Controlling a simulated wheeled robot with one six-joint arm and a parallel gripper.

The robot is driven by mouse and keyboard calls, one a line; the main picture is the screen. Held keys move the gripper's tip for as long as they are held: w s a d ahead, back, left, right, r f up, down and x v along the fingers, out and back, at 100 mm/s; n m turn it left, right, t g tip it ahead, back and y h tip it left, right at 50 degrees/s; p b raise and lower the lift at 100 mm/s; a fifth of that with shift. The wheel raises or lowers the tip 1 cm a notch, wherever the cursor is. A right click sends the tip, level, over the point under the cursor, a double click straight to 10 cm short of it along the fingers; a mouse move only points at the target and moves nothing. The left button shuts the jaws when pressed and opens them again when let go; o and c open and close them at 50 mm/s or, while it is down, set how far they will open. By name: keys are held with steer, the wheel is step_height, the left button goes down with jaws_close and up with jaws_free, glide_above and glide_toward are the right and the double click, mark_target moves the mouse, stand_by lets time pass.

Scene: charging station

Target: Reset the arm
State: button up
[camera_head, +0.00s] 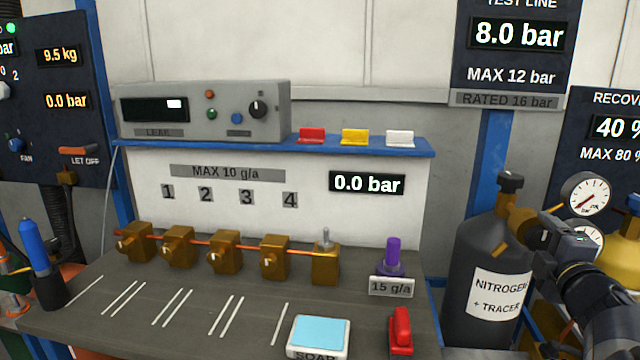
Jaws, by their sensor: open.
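My arm comes in from the right edge, and its dark wrist overlaps the area beside the black gas cylinder (480,245). My gripper (547,248) is at the end of it, pointing left toward the cylinder's brass valve. It is open and appears empty. Its fingers are hard to tell from the brass fittings behind, and I cannot tell whether it touches them. The cylinder's white label (498,292) reads NITROGEN + TRACER.
A gauge (588,195) stands just above my gripper. The bench (190,330) at left holds brass valve blocks (224,255), a purple-topped fitting (392,257), a soap pad (319,333) and a red switch (401,331). The blue shelf (270,148) carries red, yellow and white tabs.

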steer(key=m+p, duration=0.3)
steer(key=m, duration=0.1)
steer(key=shift+r+m+p, duration=0.2)
steer(key=shift+m+p, duration=0.2)
steer(key=shift+f+m+p, duration=0.2)
steer(key=shift+m+p, duration=0.3)
steer(key=shift+m, duration=0.3)
